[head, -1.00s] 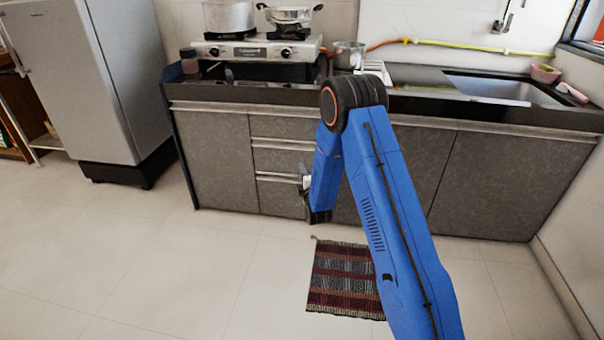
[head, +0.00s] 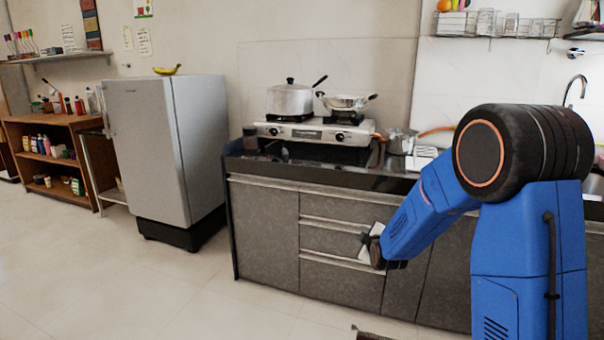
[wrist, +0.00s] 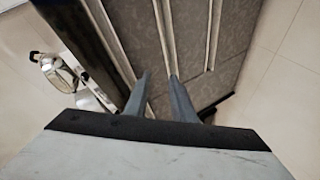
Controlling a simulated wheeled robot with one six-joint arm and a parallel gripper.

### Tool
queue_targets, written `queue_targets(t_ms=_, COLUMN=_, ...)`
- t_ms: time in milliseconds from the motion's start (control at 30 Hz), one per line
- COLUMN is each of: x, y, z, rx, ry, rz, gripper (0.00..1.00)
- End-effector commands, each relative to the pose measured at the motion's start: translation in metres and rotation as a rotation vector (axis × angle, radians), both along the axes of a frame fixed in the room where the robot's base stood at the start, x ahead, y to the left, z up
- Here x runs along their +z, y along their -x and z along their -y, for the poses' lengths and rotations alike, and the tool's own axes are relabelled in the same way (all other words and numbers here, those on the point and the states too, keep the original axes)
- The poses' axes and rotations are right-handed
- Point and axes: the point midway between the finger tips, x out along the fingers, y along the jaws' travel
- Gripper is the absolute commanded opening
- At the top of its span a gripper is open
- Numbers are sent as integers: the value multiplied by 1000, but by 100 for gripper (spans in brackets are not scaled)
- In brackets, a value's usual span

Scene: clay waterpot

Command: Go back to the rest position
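My gripper shows in the wrist view (wrist: 160,76) as two grey fingers with a narrow gap between them. It is open, with nothing between the fingers. In the head view the end of my blue arm, with my gripper (head: 371,247), is in front of the grey drawers (head: 335,240) of the kitchen counter. The fingers are too small there to make out. My arm is bent at the large black elbow joint on the right, and its forearm slopes down to the left. No clay pot is visible in either view.
A gas stove (head: 312,132) with two pots stands on the counter, with a steel pan (head: 400,141) beside it. A grey fridge (head: 165,150) and a wooden shelf (head: 57,160) stand at the left. The tiled floor (head: 130,285) at front left is clear.

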Motion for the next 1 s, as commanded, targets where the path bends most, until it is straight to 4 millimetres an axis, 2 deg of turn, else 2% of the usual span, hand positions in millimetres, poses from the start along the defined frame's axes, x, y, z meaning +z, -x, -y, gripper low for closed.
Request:
queue_targets(t_ms=33, x=12, y=11, z=3, rx=-10, ry=-26, rz=-18, gripper=23)
queue_targets(t_ms=100, x=23, y=25, z=6, rx=-27, ry=-66, rz=-51, gripper=23)
queue_targets(t_ms=267, x=46, y=62, z=13, rx=-68, ry=-154, rz=-130, gripper=23)
queue_targets(t_ms=500, x=74, y=124, z=24, rx=-144, ry=-277, rz=-246, gripper=23)
queue_targets(t_ms=767, x=95, y=201, z=35, rx=-245, ry=-402, rz=-367, gripper=23)
queue_targets(t_ms=1000, x=108, y=279, z=44, rx=-354, ry=-506, rz=-473, gripper=23)
